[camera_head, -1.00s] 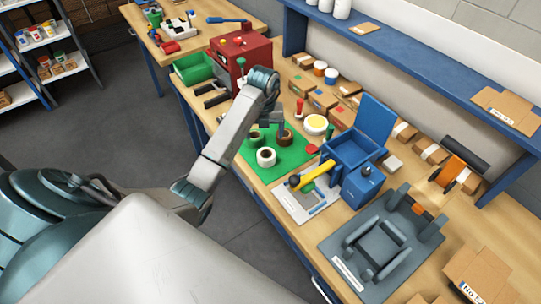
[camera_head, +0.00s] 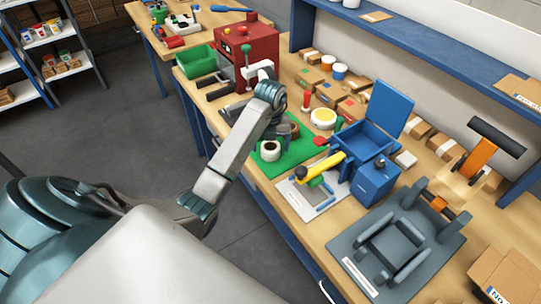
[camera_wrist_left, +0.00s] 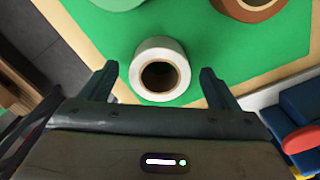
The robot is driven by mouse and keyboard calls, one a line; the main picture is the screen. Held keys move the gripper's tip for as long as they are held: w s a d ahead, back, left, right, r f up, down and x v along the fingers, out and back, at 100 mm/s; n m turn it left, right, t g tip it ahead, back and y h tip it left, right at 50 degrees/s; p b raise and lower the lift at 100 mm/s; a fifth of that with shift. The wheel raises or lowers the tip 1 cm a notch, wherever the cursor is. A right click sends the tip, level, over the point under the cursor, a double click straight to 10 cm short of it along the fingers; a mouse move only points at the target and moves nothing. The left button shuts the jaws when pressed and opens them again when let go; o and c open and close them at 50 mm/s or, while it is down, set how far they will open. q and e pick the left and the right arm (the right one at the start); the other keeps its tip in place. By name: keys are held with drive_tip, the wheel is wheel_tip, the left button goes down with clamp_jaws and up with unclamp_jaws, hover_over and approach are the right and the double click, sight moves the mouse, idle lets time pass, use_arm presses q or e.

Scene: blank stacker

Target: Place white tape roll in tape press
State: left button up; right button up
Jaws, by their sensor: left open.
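The white tape roll (camera_head: 268,157) lies flat on a green mat (camera_head: 305,152). In the left wrist view the white tape roll (camera_wrist_left: 141,75) shows its dark hole, centred between my fingers. My left gripper (camera_wrist_left: 158,85) is open and empty, its fingers on either side of the roll in that view; I cannot tell whether they touch it. In the head view my left gripper (camera_head: 276,130) hangs above the mat, beside the roll. I cannot tell for sure which device is the tape press: a blue open-lidded box (camera_head: 365,140) and a red machine (camera_head: 245,50) stand on the bench. My right gripper is not in view.
A brown roll (camera_wrist_left: 250,12) and a green-edged roll (camera_wrist_left: 118,3) lie close by on the mat. A yellow-handled tool (camera_head: 325,167) and a grey fixture (camera_head: 395,245) stand to the right. Boxes (camera_head: 330,93) line the bench's back under a blue shelf (camera_head: 410,45).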

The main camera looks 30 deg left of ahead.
use_arm(q)
drive_tip(key=shift+f, duration=0.9)
drive_tip(key=shift+r, duration=0.1)
drive_tip(key=shift+c, duration=0.2)
drive_tip(key=c, duration=1.1)
